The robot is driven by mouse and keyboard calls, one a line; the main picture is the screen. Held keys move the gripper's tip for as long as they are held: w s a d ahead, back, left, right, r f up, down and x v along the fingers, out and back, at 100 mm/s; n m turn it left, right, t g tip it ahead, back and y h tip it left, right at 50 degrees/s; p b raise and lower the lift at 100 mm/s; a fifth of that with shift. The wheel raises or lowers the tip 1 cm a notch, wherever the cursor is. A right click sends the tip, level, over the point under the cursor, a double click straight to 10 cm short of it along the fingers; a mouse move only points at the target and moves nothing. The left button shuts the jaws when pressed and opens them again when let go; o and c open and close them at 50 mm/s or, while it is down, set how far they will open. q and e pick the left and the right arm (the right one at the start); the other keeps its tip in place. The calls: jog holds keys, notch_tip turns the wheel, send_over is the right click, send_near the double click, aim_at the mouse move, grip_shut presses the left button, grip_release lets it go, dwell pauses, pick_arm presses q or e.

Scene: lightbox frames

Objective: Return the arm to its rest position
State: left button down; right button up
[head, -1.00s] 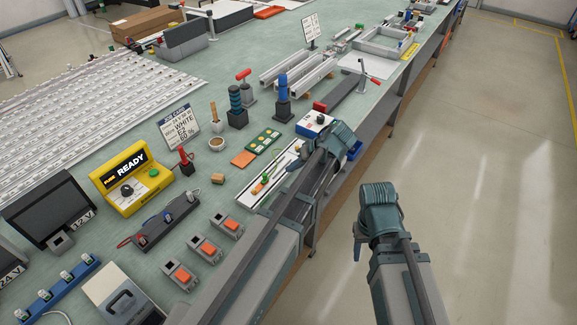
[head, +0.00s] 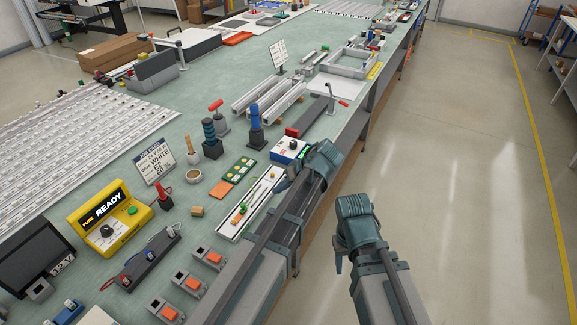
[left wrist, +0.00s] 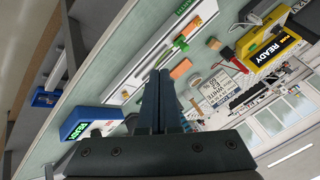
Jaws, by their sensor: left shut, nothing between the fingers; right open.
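My left gripper (head: 284,184) hangs at the end of the left arm, by the bench edge, beside a white tray strip (head: 236,232) with green and orange pieces. In the left wrist view its dark fingers (left wrist: 160,76) are together with nothing between them. My right gripper (head: 338,262) is beyond the bench edge, over the floor; it is small and partly hidden by its wrist, and it is open. Neither gripper holds anything.
A blue-and-white box with a green display (head: 290,151) stands close to the left wrist. A yellow READY box (head: 110,217), a job card (head: 154,167) and orange-topped switches (head: 209,257) stand on the green bench (head: 185,228). Open floor (head: 455,210) lies to the right.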

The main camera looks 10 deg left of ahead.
pick_arm(q)
jog(key=s+d+f+m+h, duration=0.2)
jog(key=s+d+m, duration=0.3)
jog(key=s, duration=0.4)
jog(key=s+d+f+m+g+h, duration=0.1)
jog(key=s+d+m+h, duration=0.3)
jog(key=s, duration=0.6)
jog(key=shift+d+f+m, duration=0.7)
jog(key=shift+d+m, duration=0.2)
jog(key=shift+s, duration=0.1)
